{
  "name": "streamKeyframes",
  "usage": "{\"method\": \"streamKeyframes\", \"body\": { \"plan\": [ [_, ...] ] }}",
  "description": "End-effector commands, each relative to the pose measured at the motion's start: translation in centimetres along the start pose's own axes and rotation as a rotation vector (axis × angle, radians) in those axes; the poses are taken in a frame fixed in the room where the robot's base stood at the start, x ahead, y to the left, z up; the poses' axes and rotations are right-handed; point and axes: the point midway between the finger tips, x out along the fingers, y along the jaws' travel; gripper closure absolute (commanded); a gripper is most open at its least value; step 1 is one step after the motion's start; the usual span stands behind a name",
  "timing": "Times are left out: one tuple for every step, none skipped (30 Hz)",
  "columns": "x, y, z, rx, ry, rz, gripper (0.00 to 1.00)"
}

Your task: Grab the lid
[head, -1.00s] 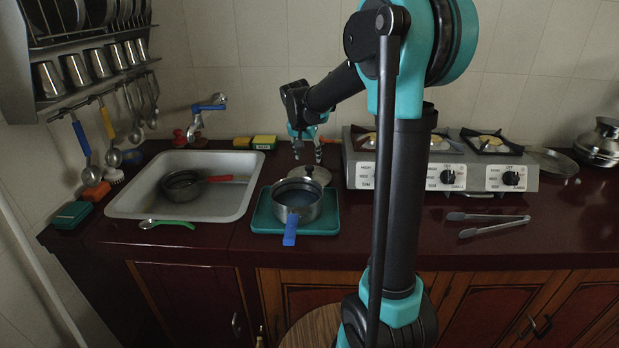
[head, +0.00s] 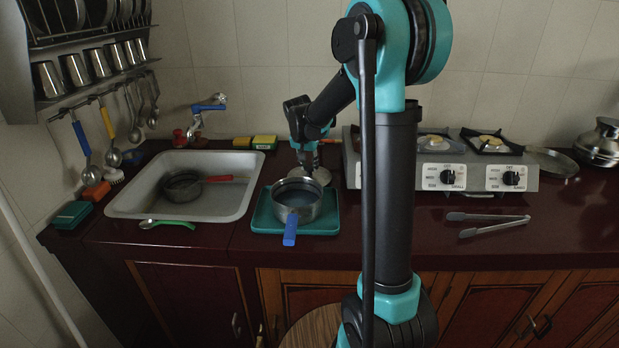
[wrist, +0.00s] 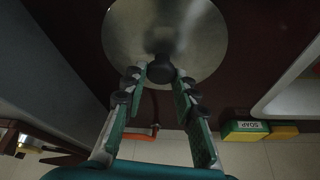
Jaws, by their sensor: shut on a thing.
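The round metal lid (wrist: 203,38) lies on the dark red counter behind the pot. In the head view the lid (head: 322,176) shows only in part, behind the pot and below my gripper (head: 308,160). In the wrist view my gripper (wrist: 160,76) has its fingertips on both sides of the lid's dark knob (wrist: 160,68) and is shut on it. The lid looks flat. I cannot tell whether it still touches the counter.
A pot (head: 297,203) with a blue handle stands on a teal tray (head: 262,224) just in front of the lid. A sink (head: 225,207) is to the left, a gas stove (head: 430,178) to the right. Tongs (head: 490,222) lie on the right counter. Sponges (head: 264,142) sit behind the sink.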

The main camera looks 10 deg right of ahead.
Motion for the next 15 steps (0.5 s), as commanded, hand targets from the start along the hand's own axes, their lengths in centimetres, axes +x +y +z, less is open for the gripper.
{"method": "streamKeyframes", "body": {
  "plan": [
    [-0.01,0.00,0.00,0.000,0.000,0.000,0.96],
    [-0.01,0.00,0.00,0.000,0.000,0.000,1.00],
    [-0.01,0.00,0.00,0.000,0.000,0.000,1.00],
    [-0.01,0.00,0.00,0.000,0.000,0.000,1.00],
    [-0.01,0.00,0.00,0.000,0.000,0.000,1.00],
    [-0.01,0.00,0.00,0.000,0.000,0.000,1.00],
    [-0.02,0.00,-0.01,0.000,0.000,0.000,1.00],
    [-0.02,0.00,-0.01,0.000,0.000,0.000,1.00],
    [-0.02,0.00,-0.01,0.000,0.000,0.000,1.00],
    [-0.02,0.00,-0.01,0.000,0.000,0.000,1.00],
    [-0.02,0.00,-0.01,0.000,0.000,0.000,1.00],
    [-0.02,0.00,-0.01,0.000,0.000,0.000,1.00],
    [-0.04,0.00,-0.01,0.000,0.000,0.000,1.00],
    [-0.06,0.00,-0.02,0.000,0.000,0.000,1.00],
    [-0.14,0.00,-0.05,0.000,0.000,0.000,1.00]
  ]
}}
